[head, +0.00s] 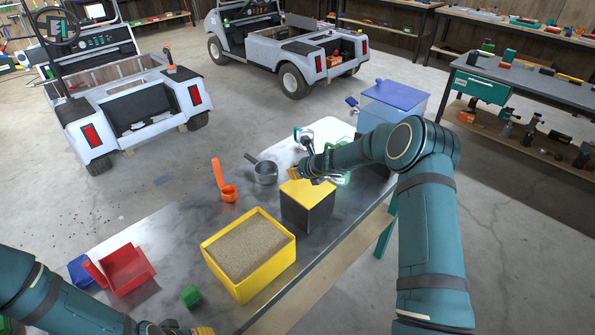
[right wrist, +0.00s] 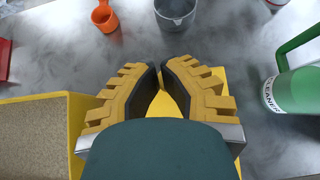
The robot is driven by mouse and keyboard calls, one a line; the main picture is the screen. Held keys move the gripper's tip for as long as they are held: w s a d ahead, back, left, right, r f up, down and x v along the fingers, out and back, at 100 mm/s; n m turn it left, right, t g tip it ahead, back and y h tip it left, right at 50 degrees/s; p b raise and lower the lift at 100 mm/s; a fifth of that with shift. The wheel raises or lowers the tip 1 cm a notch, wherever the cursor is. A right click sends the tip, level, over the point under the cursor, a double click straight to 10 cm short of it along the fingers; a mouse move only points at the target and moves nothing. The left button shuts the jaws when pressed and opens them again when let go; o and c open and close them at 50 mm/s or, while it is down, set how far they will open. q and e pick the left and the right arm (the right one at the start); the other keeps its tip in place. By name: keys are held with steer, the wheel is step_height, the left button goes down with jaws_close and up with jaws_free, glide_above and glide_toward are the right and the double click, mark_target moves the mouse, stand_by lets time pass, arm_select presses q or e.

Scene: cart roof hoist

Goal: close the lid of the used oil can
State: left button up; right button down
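A black box-shaped can with a yellow top (head: 306,211) stands upright on the table, behind the yellow sand bin. I take it for the used oil can; no label shows. Its yellow lid (head: 309,193) looks flat on the body. My right gripper (head: 296,173) is at the lid's far edge, low over it. In the right wrist view my gripper fingers (right wrist: 160,70) have their tips almost together with nothing between them, and the yellow lid (right wrist: 221,76) shows beneath. Whether they touch it I cannot tell. My left gripper (head: 187,330) is cut off at the bottom edge.
A yellow bin of sand (head: 270,275) stands beside the can. A grey pot (head: 266,174), an orange cup (head: 228,193) and a green cleaner jug (right wrist: 289,91) are near it. A red bin (head: 127,270) and green block (head: 190,295) lie left. Clear tabletop shows between.

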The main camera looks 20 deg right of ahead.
steer(key=shift+a+f, duration=0.1)
steer(key=shift+f, duration=0.15)
stand_by(0.3)
